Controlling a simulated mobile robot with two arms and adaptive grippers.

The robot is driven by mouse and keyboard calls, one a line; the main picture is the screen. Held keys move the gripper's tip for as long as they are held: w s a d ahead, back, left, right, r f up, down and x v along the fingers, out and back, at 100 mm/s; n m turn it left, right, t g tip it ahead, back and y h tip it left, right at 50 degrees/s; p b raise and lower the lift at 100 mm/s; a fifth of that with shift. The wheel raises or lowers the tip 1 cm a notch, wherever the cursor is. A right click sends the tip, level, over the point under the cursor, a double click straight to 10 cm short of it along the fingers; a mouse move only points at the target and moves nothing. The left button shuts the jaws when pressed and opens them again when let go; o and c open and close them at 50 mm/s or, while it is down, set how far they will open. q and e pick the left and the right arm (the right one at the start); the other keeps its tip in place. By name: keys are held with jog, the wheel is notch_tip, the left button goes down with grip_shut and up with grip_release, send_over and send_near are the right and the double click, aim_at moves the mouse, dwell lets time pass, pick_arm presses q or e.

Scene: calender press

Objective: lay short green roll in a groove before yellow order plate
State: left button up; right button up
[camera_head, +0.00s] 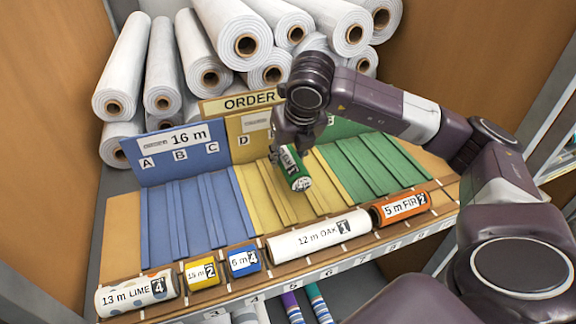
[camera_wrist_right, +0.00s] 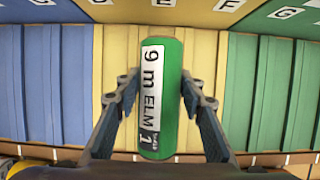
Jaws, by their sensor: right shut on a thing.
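The short green roll (camera_head: 295,173), labelled "9 m ELM 1", is between the fingers of my right gripper (camera_head: 288,150). In the right wrist view the green roll (camera_wrist_right: 170,100) runs lengthwise between both fingers, over yellow grooves. The yellow order plate (camera_head: 255,124) stands upright behind the yellow grooved section (camera_head: 262,200), partly hidden by my right arm. My left gripper is not in view.
A blue grooved section (camera_head: 190,215) lies left, a green one (camera_head: 365,160) right; both look empty. In front lie a lime roll (camera_head: 137,295), small yellow (camera_head: 202,273) and blue (camera_head: 243,261) rolls, a white oak roll (camera_head: 318,236) and an orange fir roll (camera_head: 400,207). White rolls (camera_head: 235,30) are stacked behind.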

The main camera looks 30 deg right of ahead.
aim_at(288, 167)
notch_tip(288, 167, down, 3)
jog(key=shift+r, duration=0.1)
jog(key=shift+f, duration=0.5)
jog(key=shift+f+b, duration=0.6)
jog(key=shift+b, duration=0.05)
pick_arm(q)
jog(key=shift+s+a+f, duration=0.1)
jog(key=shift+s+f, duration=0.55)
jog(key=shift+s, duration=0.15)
pick_arm(e)
jog(key=shift+s, duration=0.1)
jog(key=o, duration=1.3)
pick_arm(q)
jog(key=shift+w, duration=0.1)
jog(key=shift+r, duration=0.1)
